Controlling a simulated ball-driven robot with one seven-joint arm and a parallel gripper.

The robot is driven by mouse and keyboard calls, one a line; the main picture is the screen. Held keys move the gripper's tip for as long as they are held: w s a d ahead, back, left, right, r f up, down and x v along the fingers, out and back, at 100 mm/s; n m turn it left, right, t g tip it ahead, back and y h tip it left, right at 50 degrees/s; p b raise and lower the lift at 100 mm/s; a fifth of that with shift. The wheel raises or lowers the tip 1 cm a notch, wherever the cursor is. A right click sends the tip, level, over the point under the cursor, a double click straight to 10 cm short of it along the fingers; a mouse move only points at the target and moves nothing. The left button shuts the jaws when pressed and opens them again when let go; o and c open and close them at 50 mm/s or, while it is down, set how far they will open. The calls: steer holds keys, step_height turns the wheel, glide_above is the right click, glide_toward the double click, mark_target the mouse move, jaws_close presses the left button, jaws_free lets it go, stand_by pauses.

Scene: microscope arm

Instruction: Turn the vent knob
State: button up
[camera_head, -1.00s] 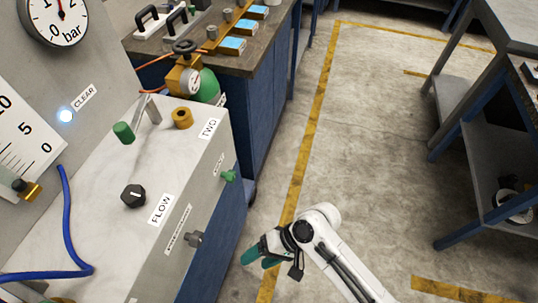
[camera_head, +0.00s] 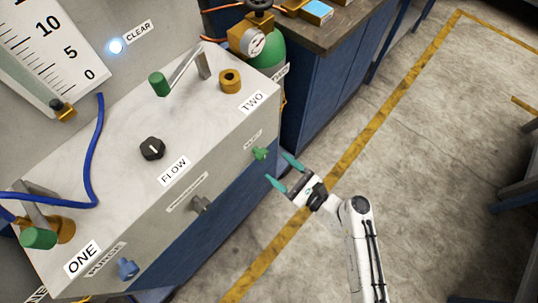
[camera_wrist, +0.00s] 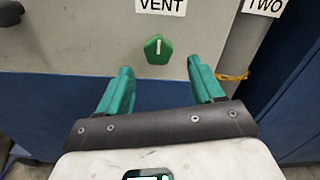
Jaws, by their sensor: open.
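The vent knob (camera_wrist: 157,48) is a small green knob with a white line, upright, under a VENT label (camera_wrist: 161,6) in the wrist view. In the head view the green knob (camera_head: 260,154) sticks out of the front face of the light panel box, near its right end. My gripper (camera_head: 281,173) is open and empty just in front of it.
The same front face carries a grey knob (camera_head: 202,204) and a blue knob (camera_head: 128,268). A black FLOW knob (camera_head: 152,149), green-ended levers and a blue hose (camera_head: 97,150) are on top. A green cylinder (camera_head: 268,50) stands behind. Open floor lies right.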

mark_target(265, 158)
steer(key=x, duration=0.6)
steer(key=shift+s, duration=0.1)
steer(key=c, duration=1.1)
